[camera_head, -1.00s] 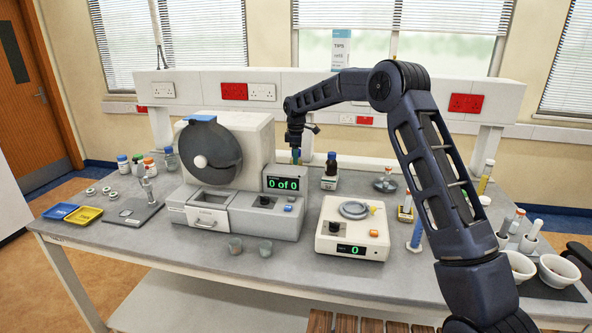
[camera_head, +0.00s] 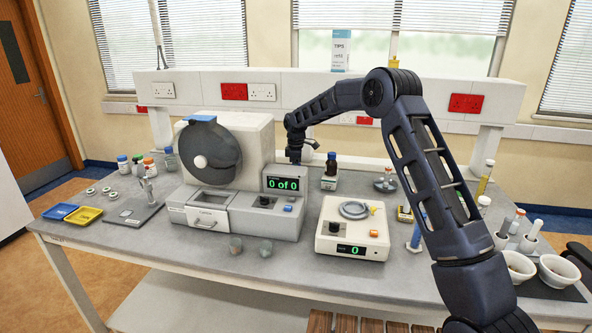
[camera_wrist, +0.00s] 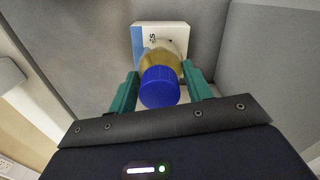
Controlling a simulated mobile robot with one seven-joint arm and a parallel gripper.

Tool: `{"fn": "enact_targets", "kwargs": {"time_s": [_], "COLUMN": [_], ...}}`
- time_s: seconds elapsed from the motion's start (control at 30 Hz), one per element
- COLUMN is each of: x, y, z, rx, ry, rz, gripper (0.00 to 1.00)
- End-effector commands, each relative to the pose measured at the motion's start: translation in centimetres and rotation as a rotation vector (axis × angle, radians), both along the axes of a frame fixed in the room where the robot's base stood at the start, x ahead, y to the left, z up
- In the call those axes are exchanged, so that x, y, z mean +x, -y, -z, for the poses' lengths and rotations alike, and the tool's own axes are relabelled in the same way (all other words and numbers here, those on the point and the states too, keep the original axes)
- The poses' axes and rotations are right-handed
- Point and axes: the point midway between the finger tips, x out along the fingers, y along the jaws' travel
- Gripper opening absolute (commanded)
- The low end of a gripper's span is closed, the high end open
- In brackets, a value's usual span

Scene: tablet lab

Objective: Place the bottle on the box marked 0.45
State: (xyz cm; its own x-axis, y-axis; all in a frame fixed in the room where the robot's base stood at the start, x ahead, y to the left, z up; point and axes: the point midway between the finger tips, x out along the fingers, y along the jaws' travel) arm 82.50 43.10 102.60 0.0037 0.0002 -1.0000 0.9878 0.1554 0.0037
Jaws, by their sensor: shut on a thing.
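In the wrist view, the bottle (camera_wrist: 160,87) has a blue cap and a yellowish body. My gripper (camera_wrist: 161,72) is shut on it, with one teal finger on each side. A white and blue box (camera_wrist: 174,32) lies beyond the bottle, which covers part of it; its marking is only partly visible and I cannot read it for certain. I cannot tell whether the bottle touches the box. In the head view, my gripper, the held bottle and this box are hidden behind the counting machine's display.
The counting machine's display (camera_head: 285,184) stands in front of my gripper. Just right, a dark bottle (camera_head: 331,163) stands on another small box (camera_head: 329,183). A balance (camera_head: 353,228) sits nearer the front. The white back rail (camera_head: 330,88) runs behind.

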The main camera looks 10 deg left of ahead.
Motion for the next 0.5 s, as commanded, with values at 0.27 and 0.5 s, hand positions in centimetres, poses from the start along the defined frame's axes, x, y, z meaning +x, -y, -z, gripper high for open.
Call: {"fn": "enact_targets", "kwargs": {"time_s": [0.27,0.5], "x": [0.00,0.03], "y": [0.01,0.00], "z": [0.07,-0.33], "rx": [0.000,0.000], "ry": [0.000,0.001], "rz": [0.000,0.000], "gripper": [0.71,0.71]}}
